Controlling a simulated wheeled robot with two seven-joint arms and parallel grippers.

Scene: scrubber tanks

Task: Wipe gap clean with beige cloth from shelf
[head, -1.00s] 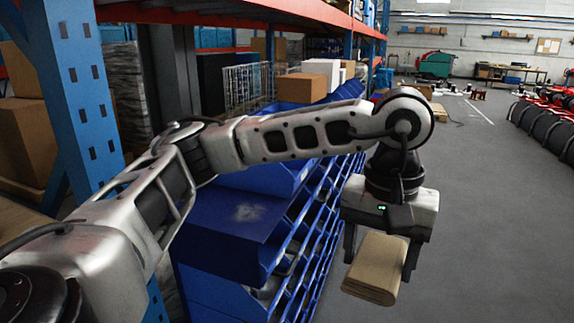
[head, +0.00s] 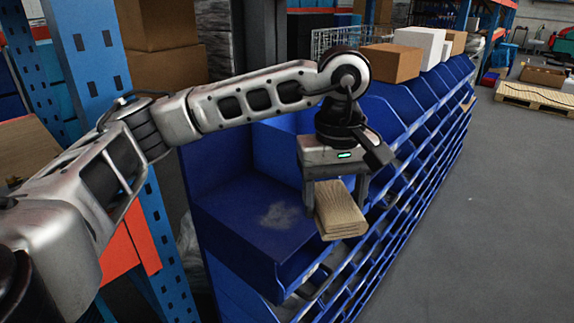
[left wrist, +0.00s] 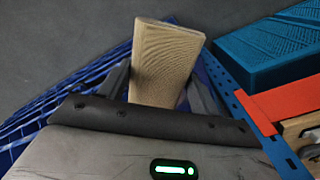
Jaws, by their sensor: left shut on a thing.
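The beige cloth (head: 338,212) is a folded block held in my left gripper (head: 337,200), whose two fingers are shut on its sides. It hangs in front of the blue bin rack, near the rack's near end. It also shows in the left wrist view (left wrist: 165,62), between the fingers of my left gripper (left wrist: 160,82). A pale greyish smudge (head: 284,216) lies on the blue surface of the near top bin, just left of the cloth. The cloth looks apart from the smudge. My right gripper is not in view.
The blue bin rack (head: 420,150) runs away to the back right. Cardboard and white boxes (head: 391,62) stand on top of it. A blue upright post (head: 88,50) stands at left. The grey floor (head: 480,230) at right is open.

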